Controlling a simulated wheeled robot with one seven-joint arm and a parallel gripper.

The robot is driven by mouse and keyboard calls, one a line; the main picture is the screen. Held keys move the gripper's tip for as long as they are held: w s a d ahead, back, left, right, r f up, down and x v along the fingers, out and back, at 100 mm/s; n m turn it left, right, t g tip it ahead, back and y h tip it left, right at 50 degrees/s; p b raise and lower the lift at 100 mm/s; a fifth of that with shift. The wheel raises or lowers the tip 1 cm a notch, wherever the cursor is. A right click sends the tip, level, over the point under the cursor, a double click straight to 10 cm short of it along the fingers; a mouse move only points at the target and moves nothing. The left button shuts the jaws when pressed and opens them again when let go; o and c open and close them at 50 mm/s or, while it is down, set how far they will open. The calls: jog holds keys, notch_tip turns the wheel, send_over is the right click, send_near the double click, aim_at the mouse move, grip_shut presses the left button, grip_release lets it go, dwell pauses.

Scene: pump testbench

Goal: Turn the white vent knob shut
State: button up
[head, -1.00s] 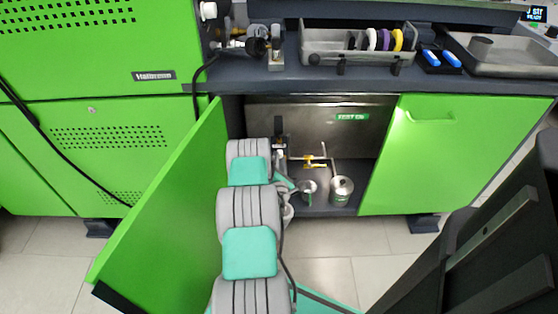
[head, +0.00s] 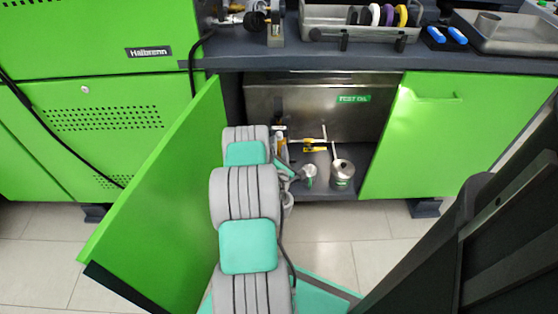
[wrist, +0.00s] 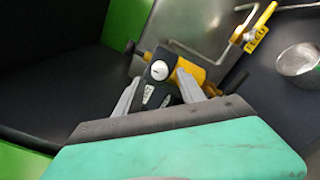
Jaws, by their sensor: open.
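The white vent knob (wrist: 159,70) is a small round white disc with a dark mark, on a dark block with white labels in the wrist view. My gripper (wrist: 157,82) is open, its two grey fingers on either side of the dark block, their tips near the knob's level in the picture. Contact with the knob cannot be made out. In the head view my arm reaches into the open cabinet and hides most of this area; the knob cannot be told apart there.
A yellow fitting (wrist: 190,72) is right beside the block. A yellow-tagged pipe (wrist: 258,35) and a metal cup (wrist: 298,60) are further right. The open green door (head: 160,190) stands left of my arm.

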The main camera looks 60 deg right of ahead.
jog(key=b+v, duration=0.3)
jog(key=v, duration=0.2)
jog(key=shift+a+b, duration=0.1)
jog(key=shift+b, duration=0.2)
